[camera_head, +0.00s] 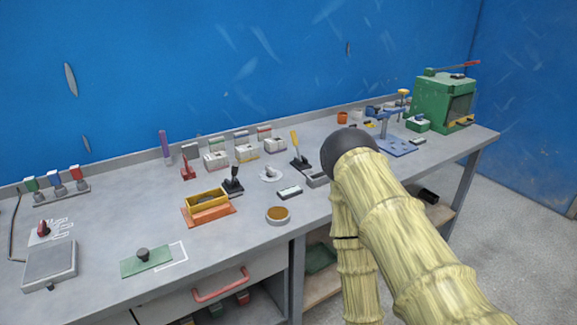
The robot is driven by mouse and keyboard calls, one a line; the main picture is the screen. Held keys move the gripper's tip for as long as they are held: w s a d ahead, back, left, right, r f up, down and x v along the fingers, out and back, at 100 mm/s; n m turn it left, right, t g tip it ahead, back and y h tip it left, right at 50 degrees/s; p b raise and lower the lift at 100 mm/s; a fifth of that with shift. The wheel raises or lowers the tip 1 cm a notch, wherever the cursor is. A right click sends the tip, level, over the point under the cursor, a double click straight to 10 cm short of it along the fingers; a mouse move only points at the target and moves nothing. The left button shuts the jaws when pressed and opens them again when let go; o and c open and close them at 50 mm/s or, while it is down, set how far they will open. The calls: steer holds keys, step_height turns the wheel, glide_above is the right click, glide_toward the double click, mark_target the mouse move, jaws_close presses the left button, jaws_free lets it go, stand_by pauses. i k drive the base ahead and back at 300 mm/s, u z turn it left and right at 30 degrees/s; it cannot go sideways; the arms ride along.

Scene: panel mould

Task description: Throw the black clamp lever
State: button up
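A black clamp lever (234,172) stands roughly upright on a dark base on the grey bench, right beside a yellow mould box (207,200) on an orange plate. Two similar levers stand nearby: a red one (186,165) behind and to the left, and a yellow-handled one (295,140) to the right, leaning a little. My arm rises from the lower right to a dark joint over the bench and folds back down. My gripper is outside the view or hidden, so nothing shows of its fingers.
A round tan dish (278,215) and a small grey block (289,192) lie right of the mould. A green plate with a black knob (146,260) is at the front. White bins (246,153) line the back. A green machine (445,100) stands far right. The front-left bench has bare patches.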

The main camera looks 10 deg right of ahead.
mark_target(234, 168)
steer(key=z, duration=2.9)
steer(key=k, duration=1.6)
steer(key=u, duration=2)
steer(key=i, duration=1.7)
steer(key=k, duration=0.55)
steer(key=u, duration=0.05)
